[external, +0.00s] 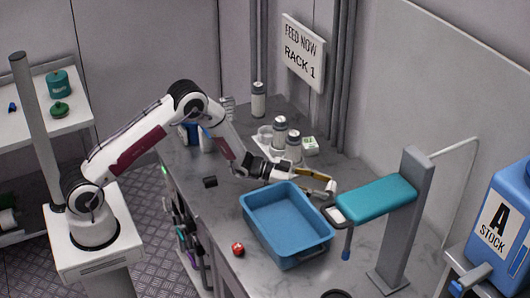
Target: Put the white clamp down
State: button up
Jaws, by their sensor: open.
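My gripper (326,186) is at the end of my arm, low above the far right rim of the blue tray (262,238). It is open, and I see nothing clearly held in it. A small white piece (337,214) sits at the left end of the teal padded stand (374,199), just below and to the right of my gripper. It may be the white clamp, but it is too small to tell. A gap between my gripper and the white piece is hard to judge from this view.
The blue tray looks empty. Grey-lidded bottles (279,135) stand behind my gripper. A blue stock container (507,215) is at the right. Bare counter shows left of the tray.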

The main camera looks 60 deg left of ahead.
aim_at(311, 189)
jog(key=shift+r, duration=0.15)
jog(key=shift+v, duration=0.85)
jog(key=shift+s+a+r, duration=0.4)
jog(key=shift+s+r, duration=0.05)
jog(key=shift+s, duration=0.05)
notch_tip(311, 189, up, 5)
jog(key=shift+f, duration=0.1)
jog(key=shift+r, duration=0.75)
